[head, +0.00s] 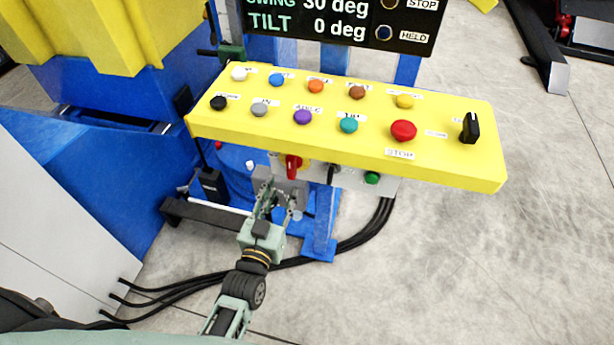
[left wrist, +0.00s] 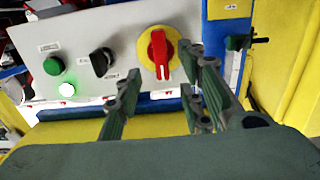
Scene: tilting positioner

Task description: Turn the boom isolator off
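The likely boom isolator is a red rotary handle (left wrist: 158,52) on a round yellow plate, on a grey panel (left wrist: 120,28). No readable label confirms this. The handle stands upright in the left wrist view. In the head view the red handle (head: 293,167) shows just below the front edge of the yellow console. My left gripper (head: 275,192) is just in front of and below it. In the left wrist view its fingers (left wrist: 163,82) are spread and empty, with the handle showing beyond the gap. I cannot tell whether they touch it. My right gripper is not in view.
The yellow console (head: 450,165) overhangs the panel, with several coloured buttons, a red stop button (head: 403,130) and a black selector (head: 470,128). Beside the handle are a black switch (left wrist: 101,61), a green button (left wrist: 53,65) and a lit green lamp (left wrist: 67,90). Black cables (head: 350,243) cross the floor.

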